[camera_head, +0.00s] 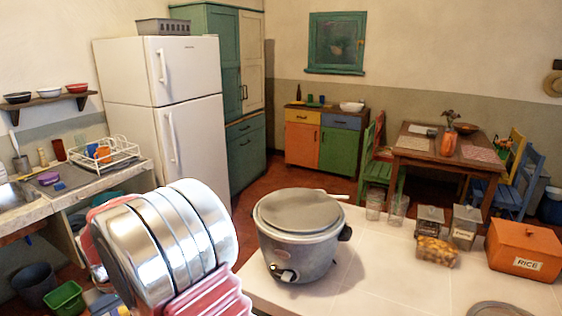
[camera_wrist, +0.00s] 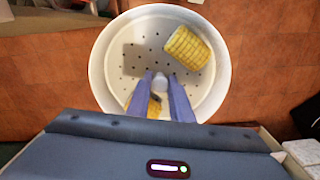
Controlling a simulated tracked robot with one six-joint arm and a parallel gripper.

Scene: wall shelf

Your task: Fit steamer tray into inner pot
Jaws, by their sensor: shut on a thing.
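The steamer tray (camera_wrist: 98,75) is a round white dish with small holes in its floor, seen from above in the wrist view. My gripper (camera_wrist: 161,84) is shut on the grey knob at the tray's middle. A piece of corn (camera_wrist: 188,47) lies in the tray at upper right. Another corn piece (camera_wrist: 152,107) is partly hidden by my fingers. In the head view, a grey cooker (camera_head: 300,250) stands on the white-tiled counter. Its round grey top (camera_head: 298,210) shows no clear opening, so I cannot make out the inner pot. I cannot pick out the tray in the head view.
Clear jars (camera_head: 374,206), a container of yellowish food (camera_head: 436,251) and an orange rice box (camera_head: 525,248) stand right of the cooker. A round grey disc (camera_head: 498,309) lies at the counter's front. The counter (camera_head: 385,280) between them is bare. My arm fills the lower left foreground.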

